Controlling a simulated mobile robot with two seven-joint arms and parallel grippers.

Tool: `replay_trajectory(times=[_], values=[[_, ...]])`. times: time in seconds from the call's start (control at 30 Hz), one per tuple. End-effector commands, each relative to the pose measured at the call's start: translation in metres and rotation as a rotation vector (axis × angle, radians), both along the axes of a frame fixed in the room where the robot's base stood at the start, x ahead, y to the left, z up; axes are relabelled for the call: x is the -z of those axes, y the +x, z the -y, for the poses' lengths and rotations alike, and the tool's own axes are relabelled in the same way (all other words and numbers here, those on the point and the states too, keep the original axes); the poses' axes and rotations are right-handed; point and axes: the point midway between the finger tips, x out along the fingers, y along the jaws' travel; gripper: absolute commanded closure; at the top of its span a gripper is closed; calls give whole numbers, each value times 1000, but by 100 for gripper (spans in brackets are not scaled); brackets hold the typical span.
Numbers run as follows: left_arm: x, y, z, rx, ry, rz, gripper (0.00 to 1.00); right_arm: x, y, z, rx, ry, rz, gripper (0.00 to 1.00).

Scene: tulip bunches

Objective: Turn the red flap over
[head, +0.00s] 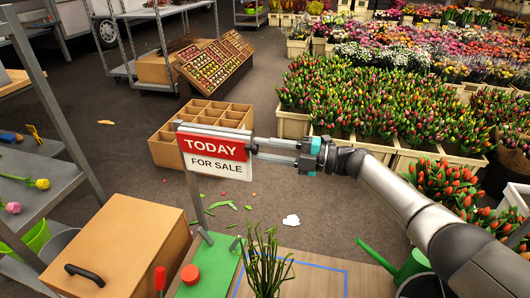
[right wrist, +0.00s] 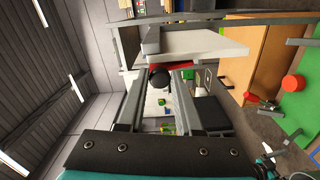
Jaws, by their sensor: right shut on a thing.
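The red flap (head: 212,146) reads TODAY and hangs upright on the sign, above a white FOR SALE panel (head: 217,168). The sign stands on a grey post (head: 194,194) behind the wooden box. My right gripper (head: 256,148) reaches in from the right and is at the flap's right edge. In the right wrist view, a dark round knob (right wrist: 159,78) sits between its fingers, with a strip of the red flap (right wrist: 179,64) just beyond it. The gripper is shut on this knob. My left gripper is not in view.
A wooden box with a black handle (head: 120,240) stands at the front left. A green board (head: 222,274) carries a red disc (head: 190,274). Green stems (head: 265,268) stand at the front. An empty divided crate (head: 165,153) is behind the sign. Tulip crates fill the right.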

Motion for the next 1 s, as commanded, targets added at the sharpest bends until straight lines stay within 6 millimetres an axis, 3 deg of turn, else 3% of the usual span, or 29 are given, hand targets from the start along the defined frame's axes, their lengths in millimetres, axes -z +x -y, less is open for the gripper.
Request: replay_trajectory(times=[0.3,0.8,0.83,1.0], values=[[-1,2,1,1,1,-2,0,-2,6,2,3,33,-92,100],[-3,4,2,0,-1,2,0,-2,7,3,4,38,-103,100],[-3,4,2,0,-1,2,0,-2,7,3,4,38,-103,63],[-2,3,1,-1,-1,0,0,-2,7,2,4,36,-104,43]])
